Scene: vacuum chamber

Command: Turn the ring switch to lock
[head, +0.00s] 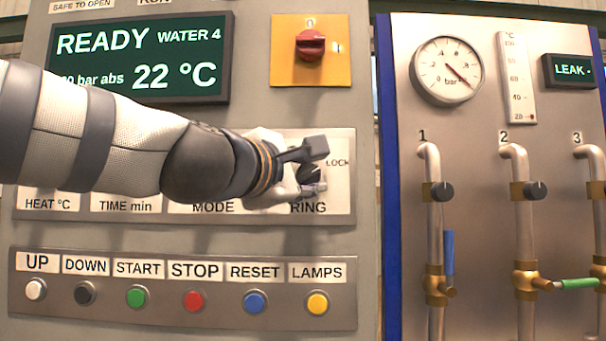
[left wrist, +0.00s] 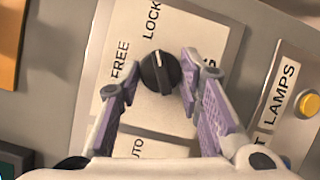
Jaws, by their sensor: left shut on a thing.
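The ring switch (left wrist: 160,72) is a round black knob with a white mark, on a pale plate above the RING label. In the left wrist view its mark points up, roughly toward the word LOCK; FREE is printed to its left. My left gripper (left wrist: 150,76) has one finger on each side of the knob and is shut on it. In the head view my left gripper (head: 312,170) covers most of the switch, with LOCK to its right. My right gripper is not in view.
A red knob on a yellow plate (head: 285,70) sits above. A row of buttons, including the yellow LAMPS button (head: 318,302), runs below. To the right a second panel carries a pressure gauge (head: 446,71) and pipes with valves.

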